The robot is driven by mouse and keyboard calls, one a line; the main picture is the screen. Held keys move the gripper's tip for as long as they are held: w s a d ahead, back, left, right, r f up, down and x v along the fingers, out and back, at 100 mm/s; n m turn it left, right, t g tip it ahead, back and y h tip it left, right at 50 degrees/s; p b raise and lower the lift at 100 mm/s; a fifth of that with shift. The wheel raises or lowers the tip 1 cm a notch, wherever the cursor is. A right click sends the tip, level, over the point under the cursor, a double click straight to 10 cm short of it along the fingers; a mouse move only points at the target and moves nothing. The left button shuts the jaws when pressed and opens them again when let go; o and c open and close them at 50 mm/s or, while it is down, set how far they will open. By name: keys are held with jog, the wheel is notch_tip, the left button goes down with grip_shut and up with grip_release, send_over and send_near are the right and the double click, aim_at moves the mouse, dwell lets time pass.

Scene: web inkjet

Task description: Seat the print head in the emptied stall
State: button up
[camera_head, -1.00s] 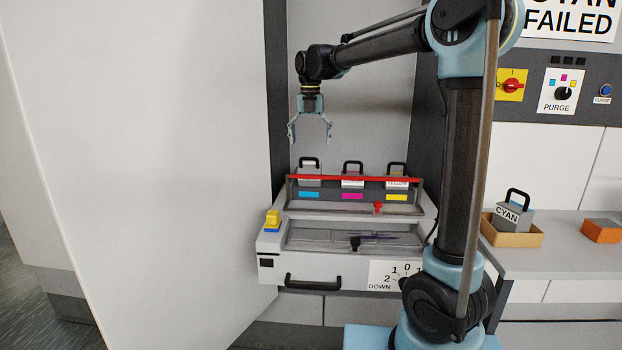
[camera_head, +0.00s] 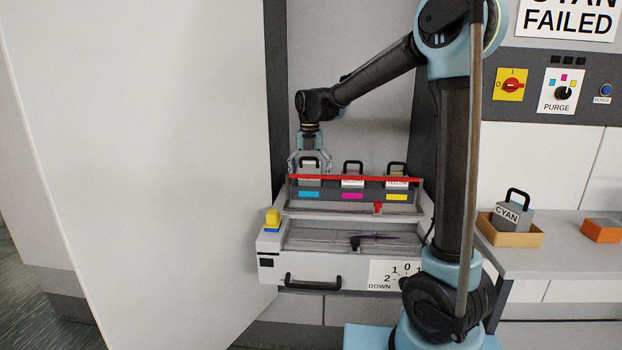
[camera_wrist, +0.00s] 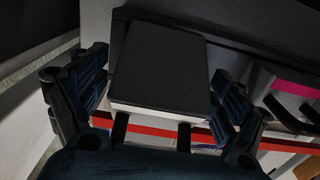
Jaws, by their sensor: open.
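A print head (camera_head: 310,180) with a black handle stands in the left stall, above the cyan patch (camera_head: 309,194). My gripper (camera_head: 310,170) is open and lowered around its upper part. In the wrist view, a dark block with a pale front edge (camera_wrist: 160,65) lies between the spread fingers (camera_wrist: 155,100); I cannot tell whether they touch it. Print heads stand in the magenta stall (camera_head: 353,180) and the yellow stall (camera_head: 397,179). Another print head labelled CYAN (camera_head: 513,217) sits in an orange-tan tray (camera_head: 519,239) on the right counter.
A red bar (camera_head: 355,178) runs across the front of the stalls, with a red knob (camera_head: 378,208) below it. A large pale door panel (camera_head: 140,160) stands at left.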

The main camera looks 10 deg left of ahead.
aim_at(310, 162)
jog(key=shift+f, duration=0.3)
jog(key=shift+c, duration=0.6)
jog(key=c, duration=1.4)
jog(key=shift+o, duration=0.2)
notch_tip(310, 162, up, 10)
jog(key=shift+r, duration=0.1)
